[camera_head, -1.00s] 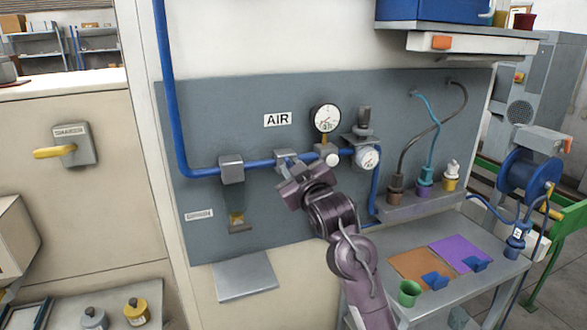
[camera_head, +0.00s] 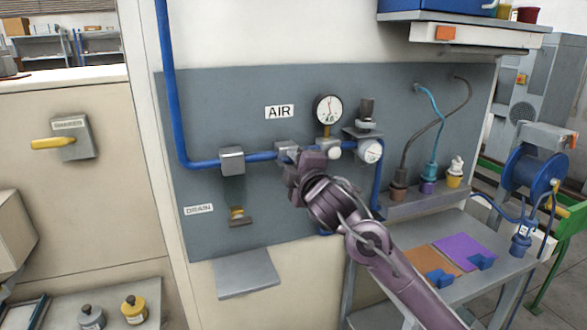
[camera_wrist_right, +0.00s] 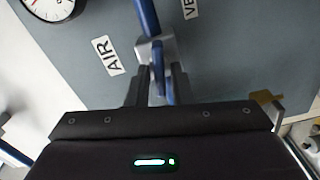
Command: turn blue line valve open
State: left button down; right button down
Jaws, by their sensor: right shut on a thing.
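The blue line (camera_head: 200,163) runs down the grey panel and then right along it. Its valve (camera_head: 287,150) sits on the horizontal run, left of the pressure gauge. My right gripper (camera_head: 300,160) is at the valve and covers most of its handle. In the right wrist view the valve body (camera_wrist_right: 155,48) is ahead, and the blue handle (camera_wrist_right: 158,78) lies between my two fingers, roughly along the pipe's direction. The right gripper (camera_wrist_right: 158,88) is shut on this handle. My left gripper is not in view.
A round gauge (camera_head: 327,109) stands above the pipe, with a regulator (camera_head: 368,145) close on its right. A grey pipe block (camera_head: 231,160) is to the left. A drain fitting (camera_head: 238,215) is below. A side table (camera_head: 398,285) stands lower right.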

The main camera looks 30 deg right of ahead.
jog(key=shift+f+n+b, duration=0.1)
jog(key=shift+n+b, duration=0.4)
jog(key=shift+n, duration=0.7)
jog(key=c, duration=1.5)
grip_release()
jog(key=b+v, duration=0.1)
jog(key=v, duration=0.6)
jog(key=shift+s, duration=0.35)
jog(key=shift+a, duration=0.1)
